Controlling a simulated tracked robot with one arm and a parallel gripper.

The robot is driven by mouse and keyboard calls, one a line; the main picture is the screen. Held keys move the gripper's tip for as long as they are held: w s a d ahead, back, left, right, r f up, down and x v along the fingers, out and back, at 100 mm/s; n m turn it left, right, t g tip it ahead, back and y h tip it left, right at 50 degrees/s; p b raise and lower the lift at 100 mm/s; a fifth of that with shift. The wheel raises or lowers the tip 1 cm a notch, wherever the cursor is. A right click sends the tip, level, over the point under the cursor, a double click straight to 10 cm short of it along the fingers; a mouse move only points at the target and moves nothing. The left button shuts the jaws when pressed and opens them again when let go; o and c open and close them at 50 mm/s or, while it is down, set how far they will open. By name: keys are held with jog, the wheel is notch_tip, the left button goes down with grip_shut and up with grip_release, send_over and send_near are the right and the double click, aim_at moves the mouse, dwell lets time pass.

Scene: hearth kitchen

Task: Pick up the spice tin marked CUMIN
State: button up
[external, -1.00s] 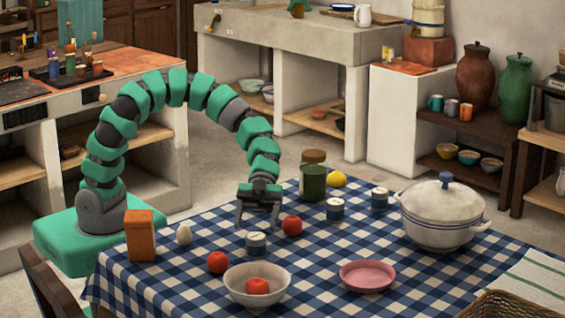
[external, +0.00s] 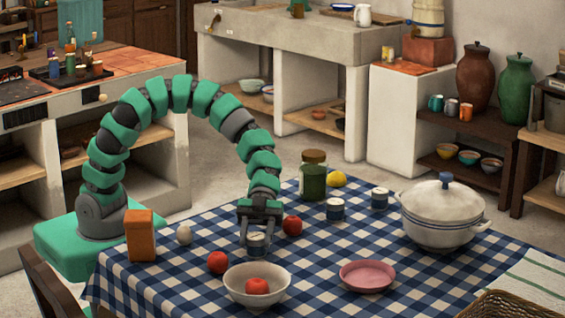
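Three small dark blue and pale tins stand on the checked cloth. One tin (external: 257,246) is at the front, one (external: 335,209) is beside the green jar, and one (external: 379,199) is farther right. Their markings are too small to read, so I cannot tell which is CUMIN. My gripper (external: 257,238) points down over the front tin, with a finger on each side of it. I cannot tell whether the fingers touch the tin. The top of the tin is partly hidden by my gripper.
A tomato (external: 292,225) is close right of my gripper and another (external: 218,262) is front left. A bowl (external: 240,287) with a tomato stands in front. An egg (external: 184,235) and orange box (external: 140,235) are left; a pot (external: 443,220) is right.

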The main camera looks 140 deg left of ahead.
aim_at(255, 235)
dwell(0.3)
jog(key=shift+r+p, duration=0.65)
jog(key=shift+r, duration=1)
jog(key=shift+s+r, duration=0.15)
jog(key=shift+r, duration=0.05)
jog(key=s+d+p, duration=0.1)
jog(key=s+d, duration=0.1)
jog(key=s, duration=0.5)
jog(key=s+d+r, duration=0.1)
jog(key=s+d, duration=0.1)
jog(key=s, duration=0.6)
jog(key=shift+r+p, duration=0.15)
jog(key=shift+p, duration=0.25)
